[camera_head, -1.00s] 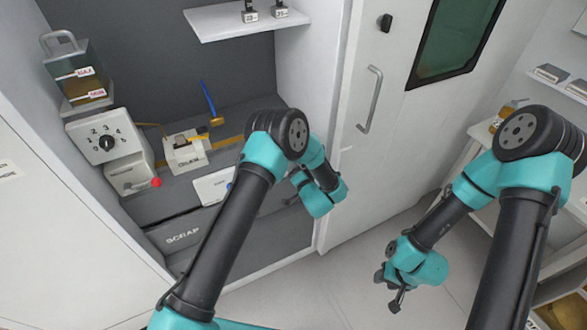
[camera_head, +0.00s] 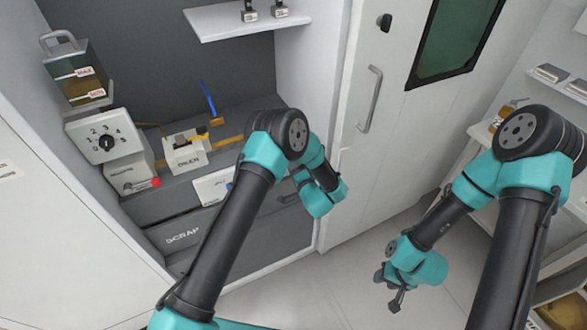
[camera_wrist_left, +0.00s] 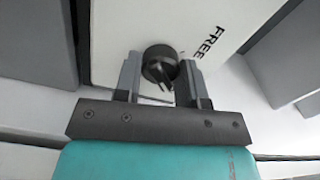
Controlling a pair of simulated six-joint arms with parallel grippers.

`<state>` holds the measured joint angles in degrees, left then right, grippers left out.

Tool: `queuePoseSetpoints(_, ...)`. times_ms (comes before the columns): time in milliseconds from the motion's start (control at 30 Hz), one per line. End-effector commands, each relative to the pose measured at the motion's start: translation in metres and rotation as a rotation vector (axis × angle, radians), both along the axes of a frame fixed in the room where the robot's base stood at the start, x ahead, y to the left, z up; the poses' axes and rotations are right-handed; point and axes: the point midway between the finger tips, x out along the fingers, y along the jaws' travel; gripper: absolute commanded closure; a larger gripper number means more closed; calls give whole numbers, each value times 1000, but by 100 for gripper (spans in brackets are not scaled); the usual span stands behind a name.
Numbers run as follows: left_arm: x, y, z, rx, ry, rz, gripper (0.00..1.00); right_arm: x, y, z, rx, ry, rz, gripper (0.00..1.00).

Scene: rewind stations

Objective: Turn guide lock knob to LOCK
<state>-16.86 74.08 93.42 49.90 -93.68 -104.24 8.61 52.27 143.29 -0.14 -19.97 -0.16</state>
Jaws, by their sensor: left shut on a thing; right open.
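The guide lock knob (camera_wrist_left: 160,66) is a round black knob with a pointer, on a white panel (camera_wrist_left: 200,18) lettered FREE in the left wrist view. The LOCK lettering does not show there. My left gripper (camera_wrist_left: 161,72) is shut on the knob, with one finger on each side. In the head view my left gripper (camera_head: 291,190) is at the right end of the grey bench, and my own arm hides the knob. My right gripper (camera_head: 394,288) is open and empty above the floor at the right.
A white dial box (camera_head: 88,125) with numbers, a tank marked MAX and MIN (camera_head: 88,62), and a small white station (camera_head: 182,160) with a blue lever (camera_head: 208,98) stand at the left. A SCRAP bin front (camera_head: 165,245) is below. A door (camera_head: 365,160) with a handle stands right.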

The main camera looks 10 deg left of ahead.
Motion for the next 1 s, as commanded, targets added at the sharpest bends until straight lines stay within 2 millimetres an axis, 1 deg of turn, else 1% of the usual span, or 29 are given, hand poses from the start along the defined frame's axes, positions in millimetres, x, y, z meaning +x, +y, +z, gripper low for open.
queuePoseSetpoints(33, -1, 0, -1, 1, 2, 0, 61, 0, 0, 0, 0, 0, 0, 57)
queuePoseSetpoints(200, 0, 0, 0, 0, 1, 0, 45, 0, 0, 0, 0, 0, 0, 57)
queuePoseSetpoints(300, 0, 0, 0, -1, 1, 0, 37, 0, 0, 0, 0, 0, 0, 57)
queuePoseSetpoints(533, 0, 0, 0, 0, 0, 0, 37, 0, 0, 0, 0, 0, 0, 57)
queuePoseSetpoints(667, -4, -4, 0, 0, 1, -1, 37, 0, 0, 0, 0, 0, 0, 57)
queuePoseSetpoints(767, -12, -10, 0, -1, 1, -2, 37, 0, 0, 0, 0, 0, 0, 57)
queuePoseSetpoints(867, -23, -18, 0, 1, 1, -3, 37, 0, 0, 0, 0, 0, 0, 57)
queuePoseSetpoints(1000, -44, -34, 0, 1, 1, -4, 37, 0, 0, 0, 0, 0, 0, 57)
